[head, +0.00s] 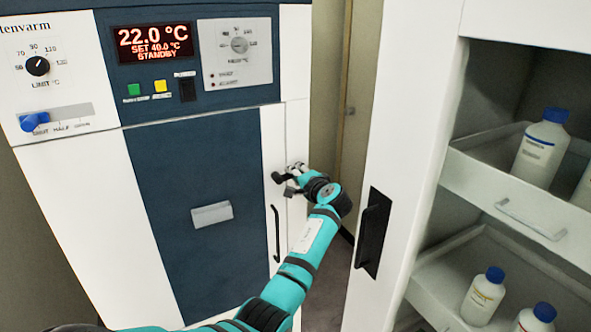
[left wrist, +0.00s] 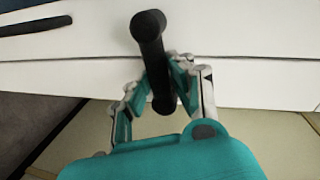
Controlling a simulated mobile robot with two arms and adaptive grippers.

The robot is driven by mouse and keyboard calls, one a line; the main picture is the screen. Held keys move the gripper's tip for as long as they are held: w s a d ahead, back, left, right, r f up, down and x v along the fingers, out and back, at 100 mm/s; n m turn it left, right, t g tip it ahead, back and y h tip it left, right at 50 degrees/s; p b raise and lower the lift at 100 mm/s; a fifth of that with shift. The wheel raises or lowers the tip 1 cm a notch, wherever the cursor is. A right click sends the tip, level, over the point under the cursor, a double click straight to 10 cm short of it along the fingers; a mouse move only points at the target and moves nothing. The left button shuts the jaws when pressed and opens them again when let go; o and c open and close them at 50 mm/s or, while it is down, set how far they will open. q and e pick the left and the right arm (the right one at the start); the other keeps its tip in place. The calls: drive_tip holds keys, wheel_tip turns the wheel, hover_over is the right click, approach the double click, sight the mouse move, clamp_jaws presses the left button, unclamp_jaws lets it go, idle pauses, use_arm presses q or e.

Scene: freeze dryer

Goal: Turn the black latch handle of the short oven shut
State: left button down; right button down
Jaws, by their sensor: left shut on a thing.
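The short oven (head: 85,200) is a white cabinet with a dark blue front panel, on the left in the head view. My left gripper (head: 288,178) is at the right edge of its front. In the left wrist view, my left gripper (left wrist: 160,95) is shut on the black latch handle (left wrist: 149,28), with its fingers on both sides of the bar. The bar's end sticks out past the fingers towards the white front. In the head view the latch is mostly hidden by the gripper. My right gripper is in neither view.
A vertical black door handle (head: 277,234) is just below my gripper. The control panel (head: 196,52) shows 22.0 °C and STANDBY. A white cabinet door (head: 395,150) with a black pull stands to the right, beside open shelves of blue-capped bottles (head: 541,148).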

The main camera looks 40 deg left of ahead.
use_arm(q)
drive_tip(key=shift+w+d+r+m+p, duration=0.1)
drive_tip(key=shift+m+p, duration=0.3)
drive_tip(key=shift+m, duration=0.1)
drive_tip(key=shift+w+d+r+m+p, duration=0.1)
drive_tip(key=shift+m+p, duration=0.25)
drive_tip(key=shift+m, duration=0.15)
drive_tip(key=shift+s, duration=0.1)
drive_tip(key=c, duration=1.4)
unclamp_jaws()
drive_tip(key=shift+o, duration=1.2)
drive_tip(key=shift+f, duration=0.1)
drive_tip(key=shift+w+d, duration=0.1)
drive_tip(key=shift+w, duration=0.15)
drive_tip(key=v, duration=1.2)
drive_tip(key=shift+w, duration=0.15)
